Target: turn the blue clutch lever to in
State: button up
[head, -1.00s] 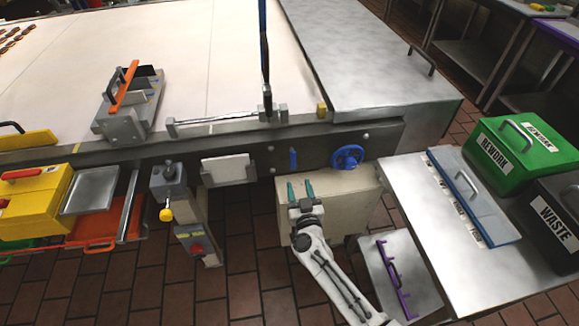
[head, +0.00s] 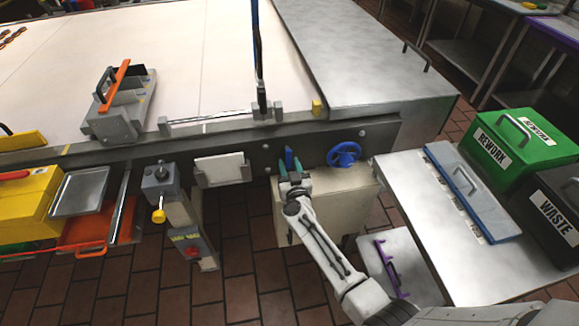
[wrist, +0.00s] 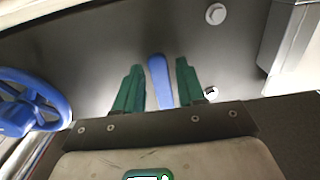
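The blue clutch lever (wrist: 160,80) shows in the wrist view as a slim blue bar on the dark side panel. It points up with a slight lean. In the head view the lever (head: 289,158) is partly hidden by my gripper. My gripper (head: 290,168) is at the panel, with its green fingers on either side of the lever. In the wrist view my gripper (wrist: 158,88) is open, with a gap between each finger and the lever.
A blue handwheel (head: 344,154) is on the panel right of the lever. A white card in a holder (head: 222,169) is to the left. A beige box (head: 340,205) stands below my gripper. A grey table (head: 440,240) is at the right.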

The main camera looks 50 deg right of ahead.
grip_shut()
